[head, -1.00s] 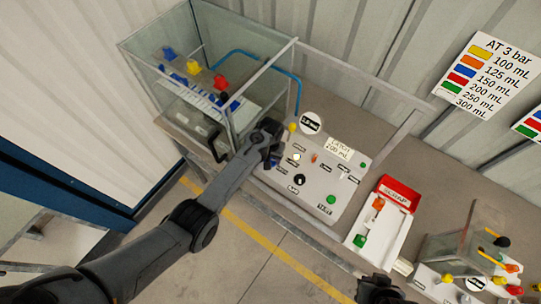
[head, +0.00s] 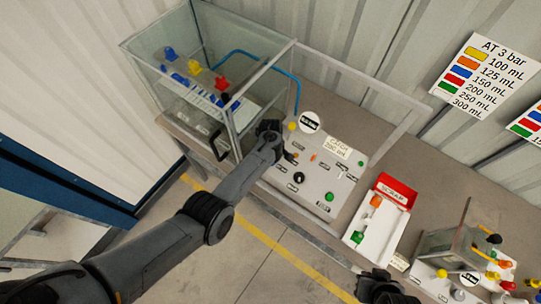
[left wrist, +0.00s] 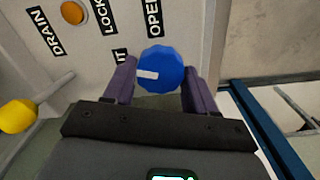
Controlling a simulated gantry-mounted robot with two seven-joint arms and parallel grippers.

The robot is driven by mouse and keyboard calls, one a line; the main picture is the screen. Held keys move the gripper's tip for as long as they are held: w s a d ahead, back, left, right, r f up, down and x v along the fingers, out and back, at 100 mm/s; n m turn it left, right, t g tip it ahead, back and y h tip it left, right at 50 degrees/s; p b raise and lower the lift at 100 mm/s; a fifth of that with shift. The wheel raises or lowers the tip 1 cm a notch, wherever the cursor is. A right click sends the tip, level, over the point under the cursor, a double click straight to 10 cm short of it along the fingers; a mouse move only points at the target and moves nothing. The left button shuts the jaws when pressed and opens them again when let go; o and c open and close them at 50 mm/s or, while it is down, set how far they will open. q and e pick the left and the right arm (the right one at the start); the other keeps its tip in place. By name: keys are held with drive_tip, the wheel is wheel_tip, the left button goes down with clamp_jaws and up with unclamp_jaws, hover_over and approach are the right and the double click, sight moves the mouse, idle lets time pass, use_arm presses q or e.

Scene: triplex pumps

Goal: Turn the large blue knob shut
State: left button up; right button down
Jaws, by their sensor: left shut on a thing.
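The large blue knob (left wrist: 162,68) is a faceted blue disc with a white pointer mark that points left in the left wrist view. The two dark purple fingers of my left gripper (left wrist: 158,82) are on either side of it, shut on it. Labels DRAIN, LOCK and OPEN stand on the panel beyond it, with another label partly hidden. In the head view my left gripper (head: 276,146) is at the upper left of the grey control panel (head: 318,190) and hides the knob. My right gripper (head: 380,288) is at the bottom edge, its jaws unclear.
A glass tank (head: 215,75) with colored valves stands left of the panel. A red and white SCRAP tray (head: 385,222) with orange and green pieces is at right. A yellow knob (left wrist: 17,116) and an orange button (left wrist: 73,12) are near the blue knob.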

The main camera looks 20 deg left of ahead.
use_arm(q)
drive_tip(key=n, duration=0.3)
drive_tip(key=shift+n, duration=0.4)
idle(0.4)
drive_tip(key=o, duration=1)
drive_tip(key=shift+o, duration=0.2)
drive_tip(key=shift+r, duration=0.1)
